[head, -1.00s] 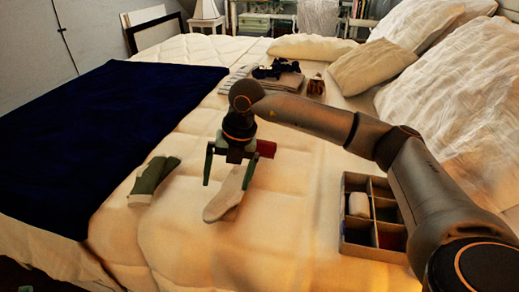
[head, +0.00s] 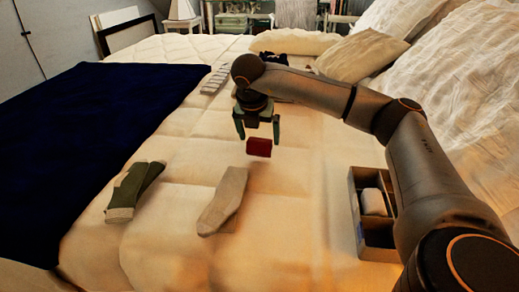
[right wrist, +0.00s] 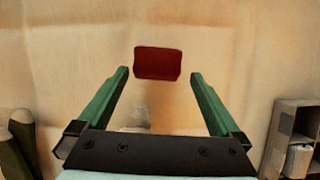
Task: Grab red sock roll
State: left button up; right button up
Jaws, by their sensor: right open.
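The red sock roll (head: 259,147) lies on the cream bedspread near the middle of the head view. In the right wrist view the red sock roll (right wrist: 158,63) sits just past the fingertips, centred between them. My right gripper (head: 257,128) is open and empty, with its fingers pointing down just behind the roll in the head view. The open green fingers of the right gripper (right wrist: 158,75) also show in the right wrist view, apart from the roll. My left gripper is not in view.
A grey-white sock (head: 223,201) and a pair of green socks (head: 133,190) lie nearer on the bed. A divided box (head: 375,250) holding a white roll stands at the right, partly behind my arm. A dark blue blanket (head: 100,140) covers the left side.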

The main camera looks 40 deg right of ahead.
aim_at(259, 139)
jog(key=x, duration=0.1)
jog(key=b+x, duration=0.1)
jog(key=x, duration=0.1)
jog(key=b+x, duration=0.1)
jog(key=x, duration=0.1)
jog(key=shift+w+d, duration=0.15)
jog(key=shift+w, duration=0.2)
jog(key=c, duration=1.1)
jog(key=shift+c, duration=0.2)
